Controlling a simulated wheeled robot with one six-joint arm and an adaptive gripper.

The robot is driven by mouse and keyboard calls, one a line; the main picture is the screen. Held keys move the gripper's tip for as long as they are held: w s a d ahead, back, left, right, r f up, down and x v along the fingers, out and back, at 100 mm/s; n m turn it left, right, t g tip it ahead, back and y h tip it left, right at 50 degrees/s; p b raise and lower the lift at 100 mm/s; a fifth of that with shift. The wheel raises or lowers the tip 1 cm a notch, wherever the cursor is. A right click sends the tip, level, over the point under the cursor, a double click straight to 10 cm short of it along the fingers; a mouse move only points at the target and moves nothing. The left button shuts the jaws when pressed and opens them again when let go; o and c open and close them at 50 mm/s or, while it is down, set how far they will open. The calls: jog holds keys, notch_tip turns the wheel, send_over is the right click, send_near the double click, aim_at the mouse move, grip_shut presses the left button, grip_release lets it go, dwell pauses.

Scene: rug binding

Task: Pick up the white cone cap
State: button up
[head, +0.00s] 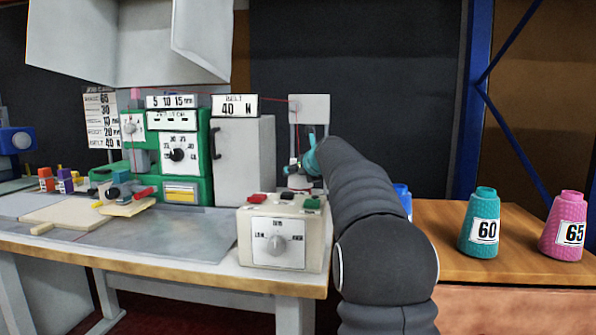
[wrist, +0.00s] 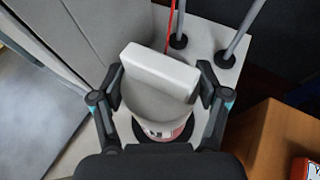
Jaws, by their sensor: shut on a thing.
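The white cone cap (wrist: 160,70) shows in the wrist view as a thick white bar above a round, greyer part. It sits on top of a pale round body with a red and dark marking (wrist: 163,130), and I cannot tell whether the two are touching. My gripper (wrist: 161,82) has one finger on each side of the cap and is shut on it. In the head view my gripper (head: 301,165) is at the back right of the bench, mostly hidden by my arm.
A grey cabinet (head: 243,160) stands just left of my gripper. A control box (head: 280,238) is in front. Two grey posts (wrist: 237,45) with black feet and a red thread are close by. A wooden table with a teal cone (head: 481,215) and pink cone (head: 566,222) is at right.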

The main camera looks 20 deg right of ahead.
notch_tip(320, 180, up, 18)
jog(key=p, duration=0.4)
